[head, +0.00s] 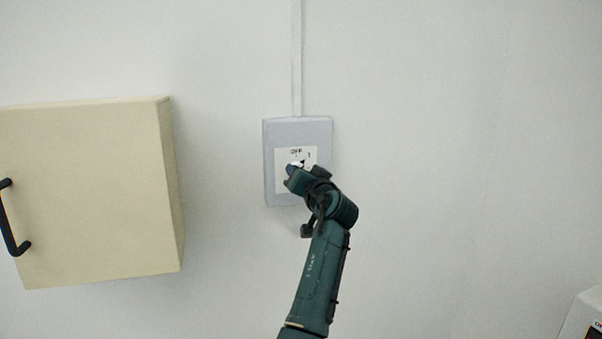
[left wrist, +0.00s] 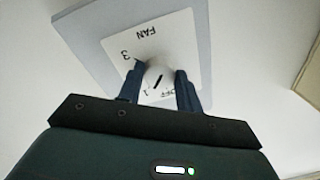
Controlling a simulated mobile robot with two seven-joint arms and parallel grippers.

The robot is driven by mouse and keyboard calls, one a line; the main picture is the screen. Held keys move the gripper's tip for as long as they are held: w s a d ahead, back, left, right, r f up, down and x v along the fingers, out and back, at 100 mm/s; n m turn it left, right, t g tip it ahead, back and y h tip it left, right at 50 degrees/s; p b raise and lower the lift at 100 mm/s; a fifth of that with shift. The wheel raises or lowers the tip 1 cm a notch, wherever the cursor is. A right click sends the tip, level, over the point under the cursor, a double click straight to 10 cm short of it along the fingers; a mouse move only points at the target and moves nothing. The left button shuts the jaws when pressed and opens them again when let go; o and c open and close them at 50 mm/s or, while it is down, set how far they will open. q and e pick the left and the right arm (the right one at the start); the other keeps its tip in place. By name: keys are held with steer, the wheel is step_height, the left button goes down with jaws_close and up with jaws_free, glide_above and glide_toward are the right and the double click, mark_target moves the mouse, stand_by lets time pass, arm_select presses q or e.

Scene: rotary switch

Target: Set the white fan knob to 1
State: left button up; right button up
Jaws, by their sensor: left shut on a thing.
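The white fan knob (left wrist: 163,69) sits on a white label plate (left wrist: 188,47) marked FAN, OFF, 1 and 3, which appears upside down in the left wrist view. A dark line on the knob's face slants, its lower end lying between the 1 and OFF marks. My left gripper (left wrist: 159,72) is shut on the knob, one finger on each side. In the head view my left gripper (head: 294,172) covers most of the knob and the lower plate; OFF and 1 show above it. My right gripper is not in view.
The plate is on a grey wall box (head: 322,130) with a conduit (head: 296,60) running up from it. A cream cabinet (head: 90,190) with a black handle (head: 12,225) is at the left. A white object (head: 582,312) shows at the bottom right. The wall between is bare.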

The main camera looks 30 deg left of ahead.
arm_select(q)
steer(key=shift+m, duration=0.3)
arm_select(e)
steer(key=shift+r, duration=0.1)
arm_select(q)
steer(key=o, duration=1)
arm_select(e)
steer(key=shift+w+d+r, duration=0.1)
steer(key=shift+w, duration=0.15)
arm_select(q)
steer(key=b+v, duration=0.3)
steer(key=v, duration=1)
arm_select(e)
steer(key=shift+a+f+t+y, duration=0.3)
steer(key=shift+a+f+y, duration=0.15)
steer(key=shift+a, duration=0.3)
arm_select(q)
steer(key=shift+f, duration=0.1)
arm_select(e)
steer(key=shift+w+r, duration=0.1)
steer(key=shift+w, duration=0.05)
arm_select(q)
steer(key=shift+d+f, duration=0.1)
steer(key=shift+d, duration=0.05)
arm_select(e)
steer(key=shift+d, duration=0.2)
